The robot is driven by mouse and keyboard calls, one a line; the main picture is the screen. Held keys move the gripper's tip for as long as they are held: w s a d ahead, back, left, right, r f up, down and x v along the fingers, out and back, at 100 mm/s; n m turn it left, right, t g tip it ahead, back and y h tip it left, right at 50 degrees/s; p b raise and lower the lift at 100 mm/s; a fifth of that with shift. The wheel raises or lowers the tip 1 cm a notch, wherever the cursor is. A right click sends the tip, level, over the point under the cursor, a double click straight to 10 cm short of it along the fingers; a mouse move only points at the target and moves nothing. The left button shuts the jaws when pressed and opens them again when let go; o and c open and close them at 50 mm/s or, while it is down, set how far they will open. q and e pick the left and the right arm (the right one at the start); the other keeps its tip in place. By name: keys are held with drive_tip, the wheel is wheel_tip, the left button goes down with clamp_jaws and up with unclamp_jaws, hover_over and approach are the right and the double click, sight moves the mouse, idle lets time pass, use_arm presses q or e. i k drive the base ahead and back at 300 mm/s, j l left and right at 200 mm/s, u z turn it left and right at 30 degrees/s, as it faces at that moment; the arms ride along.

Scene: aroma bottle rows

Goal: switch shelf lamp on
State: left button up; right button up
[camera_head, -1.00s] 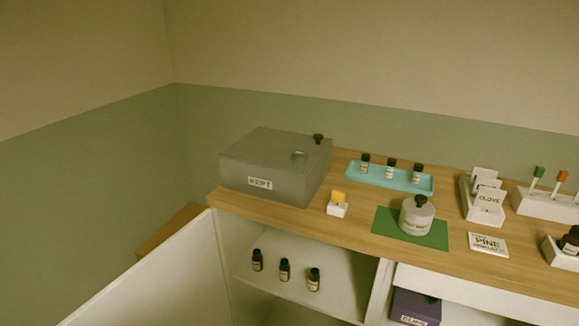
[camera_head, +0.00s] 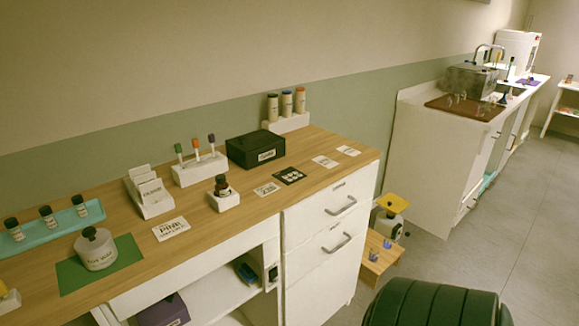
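No shelf lamp can be clearly made out. A small white block with a yellow top (camera_head: 8,298) is cut off by the left edge of the head view; I cannot tell if it is a switch. The wooden-topped counter (camera_head: 215,226) has an open shelf space (camera_head: 215,292) below it, dim inside, with a purple box (camera_head: 163,311) low in it. Neither of my grippers is in view.
The counter holds a teal tray (camera_head: 66,219) of bottles, a grey jar (camera_head: 96,250) on a green mat, a black box (camera_head: 256,149) and several cards. Drawers (camera_head: 328,218) close its right end. A dark green ribbed object (camera_head: 435,303) stands at bottom right. Grey floor (camera_head: 475,262) is open beyond.

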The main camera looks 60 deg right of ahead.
sight(273, 273)
drive_tip(key=z, duration=1.55)
